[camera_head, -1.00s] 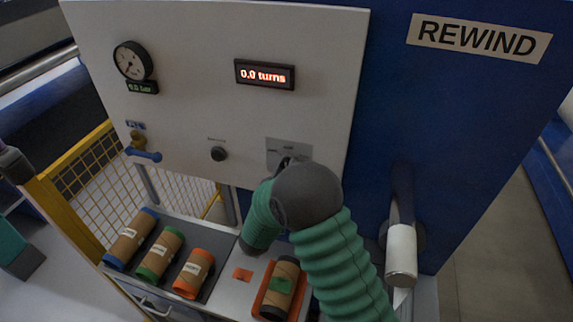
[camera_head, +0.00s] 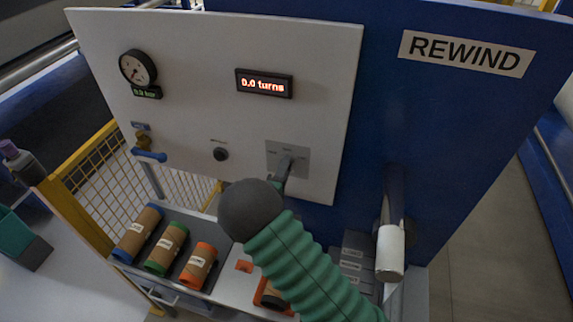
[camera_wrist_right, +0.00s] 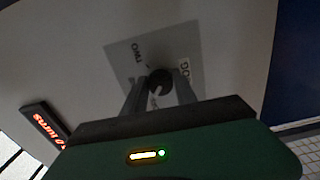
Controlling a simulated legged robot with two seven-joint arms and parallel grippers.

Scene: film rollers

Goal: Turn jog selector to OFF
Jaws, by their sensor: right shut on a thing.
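The jog selector is a dark round knob (camera_wrist_right: 160,80) on a grey square plate (camera_head: 300,152), low on the right of the white panel. The plate also shows in the right wrist view (camera_wrist_right: 120,62), its lettering turned and blurred, with "TWO" partly legible. My right gripper (camera_wrist_right: 158,92) is shut on the knob, one finger on each side of it. In the head view my right gripper (camera_head: 284,170) reaches the plate from below, and its fingers hide most of the knob. I cannot read which position the selector points to. My left gripper is not in view.
A display (camera_head: 264,83) reads 0.0 turns. A gauge (camera_head: 137,68), a black knob (camera_head: 221,154) and a blue-handled valve (camera_head: 149,155) are on the panel's left. Several film rolls (camera_head: 166,248) lie below. A white roller (camera_head: 391,252) sticks out at right.

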